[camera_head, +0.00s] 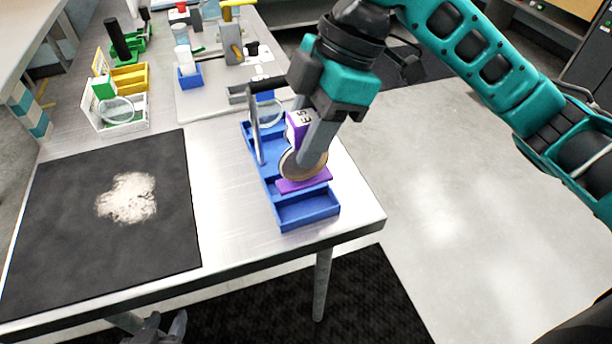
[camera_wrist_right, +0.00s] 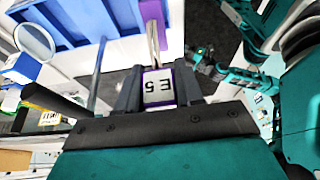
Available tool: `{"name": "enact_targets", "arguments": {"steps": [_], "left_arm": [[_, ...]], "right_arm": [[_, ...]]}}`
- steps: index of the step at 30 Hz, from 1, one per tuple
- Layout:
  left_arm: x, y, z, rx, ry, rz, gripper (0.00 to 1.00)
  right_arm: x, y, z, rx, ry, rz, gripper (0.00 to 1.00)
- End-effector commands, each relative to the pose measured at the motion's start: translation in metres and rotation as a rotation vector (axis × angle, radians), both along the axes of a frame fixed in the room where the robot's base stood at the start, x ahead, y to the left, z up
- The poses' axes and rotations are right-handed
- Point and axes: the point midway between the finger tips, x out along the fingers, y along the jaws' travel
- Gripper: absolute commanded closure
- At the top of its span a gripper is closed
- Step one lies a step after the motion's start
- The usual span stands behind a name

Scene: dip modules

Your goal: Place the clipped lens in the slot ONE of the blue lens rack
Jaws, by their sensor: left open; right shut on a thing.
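The clipped lens is a round lens (camera_head: 303,165) with a purple-and-white clip (camera_head: 298,122) marked "E5". My right gripper (camera_head: 318,140) is shut on this clip and holds it over the front part of the blue lens rack (camera_head: 308,212). A purple strip (camera_head: 303,184) shows at the lens's lower edge, at the rack; I cannot tell whether it touches. In the right wrist view the clip (camera_wrist_right: 158,88) sits between the fingers, with the lens edge-on beyond. My left gripper (camera_head: 166,328) is open at the bottom edge, mostly out of frame. No slot number is readable.
Another round lens (camera_head: 270,112) stands at the rack's far end. A black mat (camera_head: 60,235) with pale powder lies left. A white box (camera_head: 122,112) with a lens and a yellow tray (camera_head: 131,78) stand behind it. The table's right edge is close to the rack.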

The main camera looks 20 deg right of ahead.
Motion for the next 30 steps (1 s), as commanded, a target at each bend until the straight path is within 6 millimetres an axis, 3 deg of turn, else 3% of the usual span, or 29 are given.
{"name": "enact_targets", "arguments": {"steps": [3,10,17,28,29,30], "left_arm": [[0.000,0.000,-0.005,0.000,0.001,0.000,0.57],[0.001,0.000,-0.007,0.000,-0.001,0.000,0.57],[0.005,0.000,-0.012,-0.001,-0.010,0.000,0.57],[0.006,-0.001,-0.009,-0.002,-0.014,0.000,0.57],[0.006,-0.001,-0.009,-0.002,-0.014,0.000,0.57],[0.006,-0.001,-0.010,-0.002,-0.014,0.000,0.57]], "right_arm": [[-0.001,0.000,-0.023,0.000,0.001,-0.001,0.95],[0.000,0.000,-0.038,0.001,0.000,-0.001,0.95],[0.000,0.000,-0.072,-0.001,0.002,-0.001,0.95],[0.000,0.000,-0.076,0.000,-0.001,-0.002,0.95],[0.000,0.000,-0.077,0.000,-0.001,-0.002,0.63],[0.000,0.000,-0.076,0.000,-0.001,-0.002,0.59]]}}
